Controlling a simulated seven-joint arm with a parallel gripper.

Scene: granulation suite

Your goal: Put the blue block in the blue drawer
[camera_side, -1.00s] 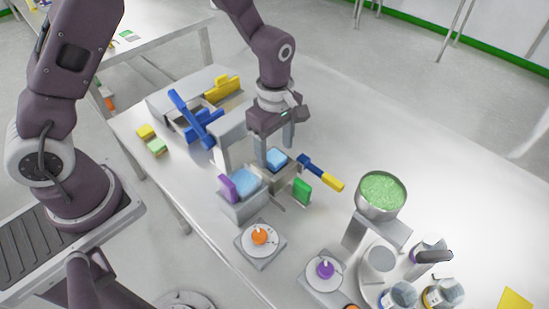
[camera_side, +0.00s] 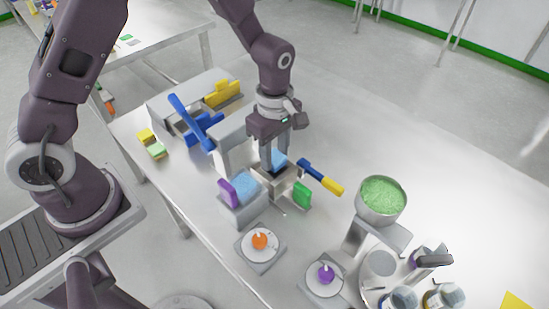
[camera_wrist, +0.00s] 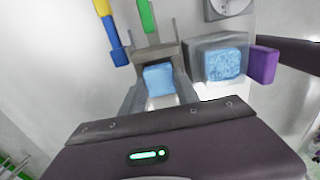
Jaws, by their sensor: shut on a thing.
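The light blue block (camera_side: 280,159) sits in an open grey drawer with a green handle (camera_side: 302,194). It also shows in the wrist view (camera_wrist: 159,80). My gripper (camera_side: 273,164) points down into that drawer. Its two fingers are shut on the block, one on each side. The fingers hide part of the block in the side view. The blue drawer (camera_side: 205,136), marked by blue bars, is at the back left of the table and appears pulled out. Its inside is mostly hidden.
A grey box (camera_side: 240,207) with a blue textured top and purple handle stands close beside the green-handled drawer. A blue and yellow tool (camera_side: 321,176) lies on the other side. A yellow-handled drawer (camera_side: 222,94) is at the back. A green-filled bowl (camera_side: 382,196) stands right.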

